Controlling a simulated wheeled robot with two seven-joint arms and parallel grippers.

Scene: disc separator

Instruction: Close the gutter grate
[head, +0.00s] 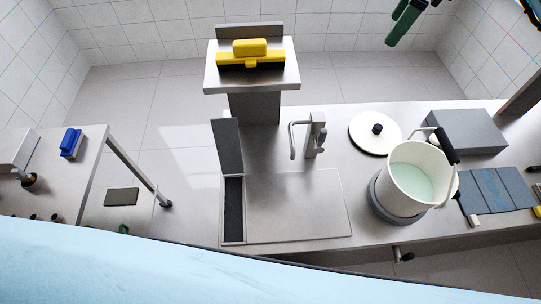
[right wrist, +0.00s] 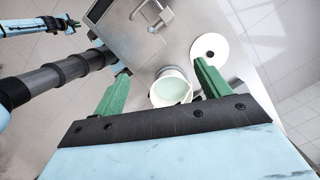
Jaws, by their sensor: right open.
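The gutter grate (head: 228,147) is a grey metal flap standing raised at the far end of a narrow dark gutter (head: 233,210). The gutter lies open along the left edge of the counter's flat metal panel. My right gripper shows its green fingers (head: 404,22) at the top right of the head view, far from the grate. In the right wrist view this gripper (right wrist: 162,68) is open and empty, with its fingers wide apart. My left gripper (right wrist: 69,24) shows small at the top left of the right wrist view; its opening is unclear.
A faucet (head: 308,135) stands right of the grate. A white pot (head: 411,180) with pale green liquid, a round lid (head: 375,134) and a grey box (head: 466,131) are farther right. A yellow squeegee (head: 250,55) lies on a raised shelf (head: 290,78) behind the grate. The flat panel (head: 295,205) is clear.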

